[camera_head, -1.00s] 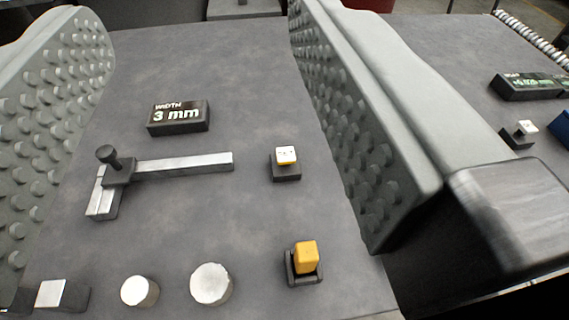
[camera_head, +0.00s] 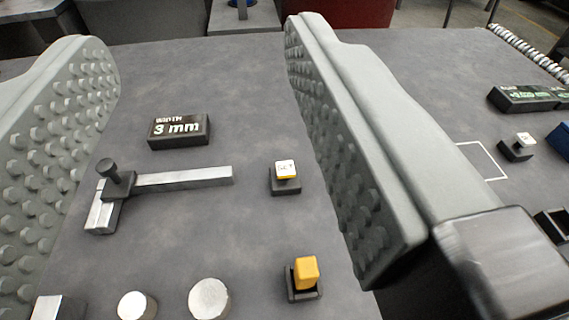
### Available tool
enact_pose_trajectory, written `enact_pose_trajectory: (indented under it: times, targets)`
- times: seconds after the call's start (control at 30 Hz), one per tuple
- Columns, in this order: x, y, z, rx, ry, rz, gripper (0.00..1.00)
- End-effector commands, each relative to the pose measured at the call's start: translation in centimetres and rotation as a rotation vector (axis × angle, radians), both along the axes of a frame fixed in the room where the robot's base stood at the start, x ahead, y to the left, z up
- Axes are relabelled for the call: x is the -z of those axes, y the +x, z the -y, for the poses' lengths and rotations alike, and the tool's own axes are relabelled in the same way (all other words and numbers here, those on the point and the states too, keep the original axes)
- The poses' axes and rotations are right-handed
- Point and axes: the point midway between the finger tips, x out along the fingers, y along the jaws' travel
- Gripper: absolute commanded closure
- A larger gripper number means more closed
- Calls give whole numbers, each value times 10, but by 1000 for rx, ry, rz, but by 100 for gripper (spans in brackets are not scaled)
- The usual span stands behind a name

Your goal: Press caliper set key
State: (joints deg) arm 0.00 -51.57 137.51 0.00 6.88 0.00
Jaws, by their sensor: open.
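The caliper (camera_head: 180,177), a silver bar with a dark sliding jaw and knob, lies on the grey table at the left of the view. Behind it a black display (camera_head: 179,130) reads "WIDTH 3 mm". To its right a small key with a white cap and yellow edge (camera_head: 285,170) stands on a black base; its lettering, possibly "SET", is hard to read. My gripper (camera_head: 215,160) is open, its two grey studded fingers wide apart at left and right. The key shows between them, closer to the right finger, and nothing is held.
A yellow switch (camera_head: 305,272) stands in front of the white key. Two silver cylinders (camera_head: 208,298) and a silver block (camera_head: 47,307) are at the front. Beyond the right finger are another display (camera_head: 524,98), a white-capped key (camera_head: 523,140) and a white outlined area (camera_head: 483,160).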

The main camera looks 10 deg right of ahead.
Motion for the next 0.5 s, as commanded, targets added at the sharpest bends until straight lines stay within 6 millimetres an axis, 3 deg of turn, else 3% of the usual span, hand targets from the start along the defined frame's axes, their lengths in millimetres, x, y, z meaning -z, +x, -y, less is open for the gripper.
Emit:
enact_pose_trajectory:
  times: [0.03,0.23,0.5]
  targets:
    - [0,0,0,0,0,0,61]
    - [0,0,0,0,0,0,100]
    - [0,0,0,0,0,0,100]
